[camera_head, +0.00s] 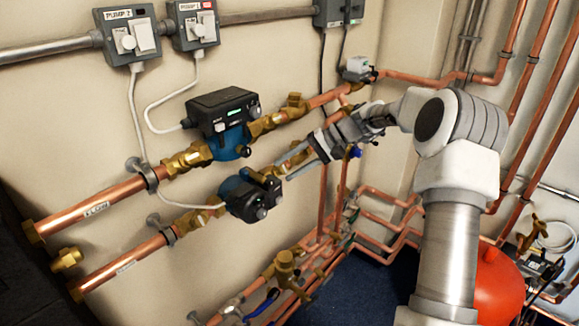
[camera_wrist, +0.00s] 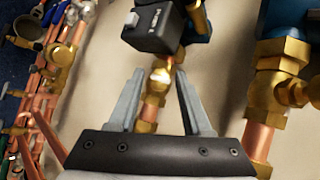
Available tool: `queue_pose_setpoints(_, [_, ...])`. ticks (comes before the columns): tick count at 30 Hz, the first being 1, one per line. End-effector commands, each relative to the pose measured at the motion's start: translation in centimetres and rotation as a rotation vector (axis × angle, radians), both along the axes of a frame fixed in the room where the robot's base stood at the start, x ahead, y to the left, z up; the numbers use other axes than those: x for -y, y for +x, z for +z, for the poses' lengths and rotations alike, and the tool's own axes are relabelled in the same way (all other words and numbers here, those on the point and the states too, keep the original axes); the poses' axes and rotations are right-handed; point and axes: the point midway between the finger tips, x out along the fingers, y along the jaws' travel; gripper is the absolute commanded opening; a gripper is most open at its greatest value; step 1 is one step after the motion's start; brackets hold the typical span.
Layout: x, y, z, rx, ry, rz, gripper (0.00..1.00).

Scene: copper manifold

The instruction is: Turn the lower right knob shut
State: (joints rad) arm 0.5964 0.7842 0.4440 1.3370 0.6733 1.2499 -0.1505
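The lower right knob is on the brass valve right of the lower pump (camera_head: 250,196). In the wrist view this brass knob (camera_wrist: 161,76) shows as a bright, glinting piece on the pipe just beyond my fingertips. My gripper (camera_wrist: 158,76) is open, with one finger on each side of the knob's line. I cannot tell whether either finger touches it. In the head view my gripper (camera_head: 298,163) is over the lower pipe, right of the pump, and partly hides the valve. The lower pump's dark box (camera_wrist: 152,28) is beyond the knob in the wrist view.
The upper pump (camera_head: 225,115) and its right brass valve (camera_head: 295,105) are close above; that valve (camera_wrist: 278,88) is right of my gripper in the wrist view. More copper pipes and a brass valve (camera_head: 285,268) run below. A red tank (camera_head: 497,287) stands at right.

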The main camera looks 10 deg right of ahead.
Motion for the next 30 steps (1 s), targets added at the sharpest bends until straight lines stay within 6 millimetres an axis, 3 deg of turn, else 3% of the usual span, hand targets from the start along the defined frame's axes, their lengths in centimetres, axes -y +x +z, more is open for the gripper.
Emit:
queue_pose_setpoints(6, [0.3, 0.0, 0.2, 0.001, 0.000, -0.002, 0.49])
queue_pose_setpoints(11, [1.9, -0.2, 1.5, 0.003, 0.000, -0.003, 0.49])
queue_pose_setpoints(24, [10.4, -1.7, 7.7, 0.002, 0.000, -0.003, 0.49])
queue_pose_setpoints(30, [13.0, -2.2, 9.5, 0.002, -0.001, -0.002, 0.49])
